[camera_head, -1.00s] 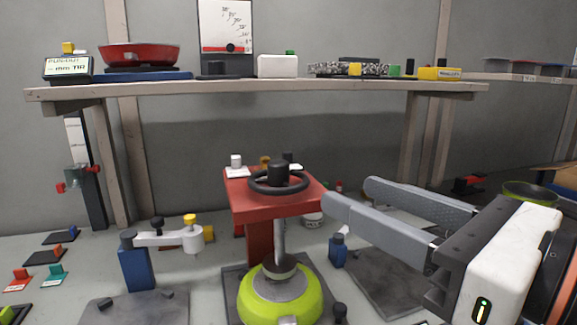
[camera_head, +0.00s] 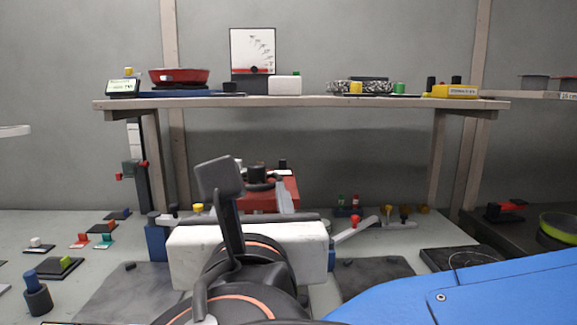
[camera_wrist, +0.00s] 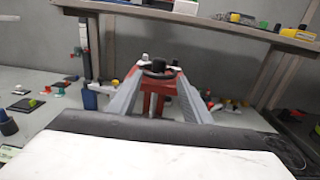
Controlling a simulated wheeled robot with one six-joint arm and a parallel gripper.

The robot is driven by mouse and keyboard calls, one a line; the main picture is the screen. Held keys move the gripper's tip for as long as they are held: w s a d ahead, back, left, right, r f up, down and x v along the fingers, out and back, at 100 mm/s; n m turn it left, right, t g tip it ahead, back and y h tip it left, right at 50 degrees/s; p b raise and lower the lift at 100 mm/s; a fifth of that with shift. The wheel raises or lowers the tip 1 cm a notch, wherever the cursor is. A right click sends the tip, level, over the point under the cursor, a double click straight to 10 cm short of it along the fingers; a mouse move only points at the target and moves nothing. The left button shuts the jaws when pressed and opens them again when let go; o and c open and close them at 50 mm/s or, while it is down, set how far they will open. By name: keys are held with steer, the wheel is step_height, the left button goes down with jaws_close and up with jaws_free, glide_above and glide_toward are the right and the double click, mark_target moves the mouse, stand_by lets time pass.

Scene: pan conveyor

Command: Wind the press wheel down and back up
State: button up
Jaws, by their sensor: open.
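The press has a red frame (camera_head: 286,187) and stands behind my arm in the head view, mostly hidden by it. In the wrist view its red frame (camera_wrist: 156,103) is upright and centred. Its black wheel with a knob shows in the wrist view (camera_wrist: 158,69) and partly in the head view (camera_head: 258,185). My gripper (camera_wrist: 160,76) is open, its two grey fingers pointing at the press, one on each side of the wheel in the picture. Whether the fingertips reach or touch the wheel I cannot tell. The press's lower part is hidden in the head view.
A wooden shelf (camera_head: 300,103) crosses above and behind the press, holding a red pan (camera_head: 179,77) and several small items. Small fixtures stand on the bench to both sides, including a blue post (camera_head: 156,238) on the left. A dark plate (camera_head: 372,278) lies at right.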

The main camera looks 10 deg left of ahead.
mark_target(257, 173)
steer(key=shift+x, duration=8.7)
steer(key=shift+f, duration=0.1)
steer(key=c, duration=1.1)
